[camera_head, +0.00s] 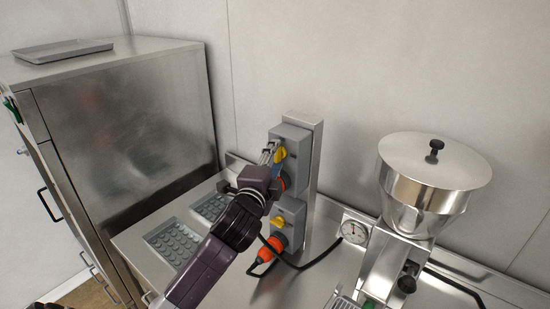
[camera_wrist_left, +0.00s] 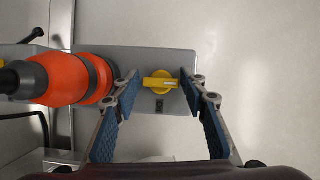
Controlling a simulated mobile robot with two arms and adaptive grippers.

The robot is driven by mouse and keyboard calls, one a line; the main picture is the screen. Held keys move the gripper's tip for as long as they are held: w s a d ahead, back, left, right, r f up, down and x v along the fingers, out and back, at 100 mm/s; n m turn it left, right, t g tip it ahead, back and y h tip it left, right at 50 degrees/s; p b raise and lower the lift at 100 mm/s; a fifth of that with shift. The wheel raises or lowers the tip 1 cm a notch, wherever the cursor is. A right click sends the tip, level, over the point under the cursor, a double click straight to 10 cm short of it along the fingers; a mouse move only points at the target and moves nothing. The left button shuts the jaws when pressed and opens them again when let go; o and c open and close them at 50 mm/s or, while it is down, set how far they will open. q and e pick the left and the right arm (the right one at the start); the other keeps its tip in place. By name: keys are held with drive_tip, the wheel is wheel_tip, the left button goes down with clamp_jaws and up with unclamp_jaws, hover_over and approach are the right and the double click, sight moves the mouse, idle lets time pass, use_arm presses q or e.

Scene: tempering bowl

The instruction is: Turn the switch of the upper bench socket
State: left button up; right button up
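The upper bench socket (camera_head: 301,150) is a grey box on an upright metal post, with a yellow switch (camera_head: 280,154) on its front. In the left wrist view the yellow switch (camera_wrist_left: 160,83) lies crosswise on the grey socket face (camera_wrist_left: 152,60). My left gripper (camera_head: 269,152) is at the upper socket; in the left wrist view its fingers (camera_wrist_left: 160,88) are open, one on each side of the switch, with small gaps visible. An orange plug (camera_wrist_left: 66,79) sits in the socket beside the left finger. My right gripper is not in view.
Below is a lower socket (camera_head: 291,213) with its own yellow switch (camera_head: 278,221) and an orange plug (camera_head: 271,249) with a black cable. Grey molds (camera_head: 174,243) lie on the bench at left. A steel hopper machine (camera_head: 425,190) and a dial gauge (camera_head: 353,231) stand at right.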

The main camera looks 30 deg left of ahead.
use_arm(q)
drive_tip(key=shift+o, duration=0.9)
drive_tip(key=v, duration=0.7)
drive_tip(key=shift+s, duration=0.2)
